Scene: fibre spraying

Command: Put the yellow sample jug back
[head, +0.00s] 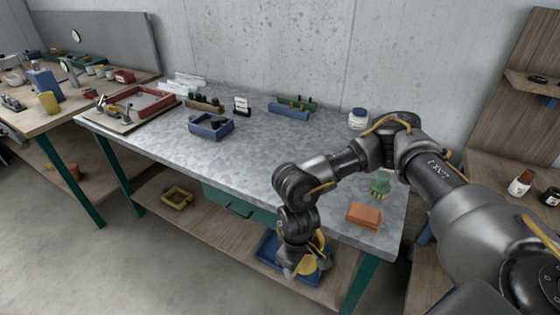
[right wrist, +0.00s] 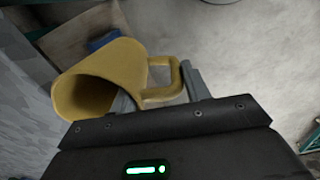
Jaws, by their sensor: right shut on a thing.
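The yellow sample jug (right wrist: 95,80) fills the left of the right wrist view, tilted, with its open mouth toward the lower left. My right gripper (right wrist: 190,88) is shut on the jug's handle. In the head view the right gripper (head: 297,272) hangs low in front of the bench, and the jug (head: 308,268) shows partly behind it. A blue tray (head: 267,257) on the lower shelf lies behind them in the picture; the gap between jug and tray cannot be told. My left gripper is not in view.
The grey bench top (head: 210,165) is above, with its front edge behind my right arm. An orange block (head: 364,215) and a green item (head: 380,183) stand at its right end. The bench top's middle is clear.

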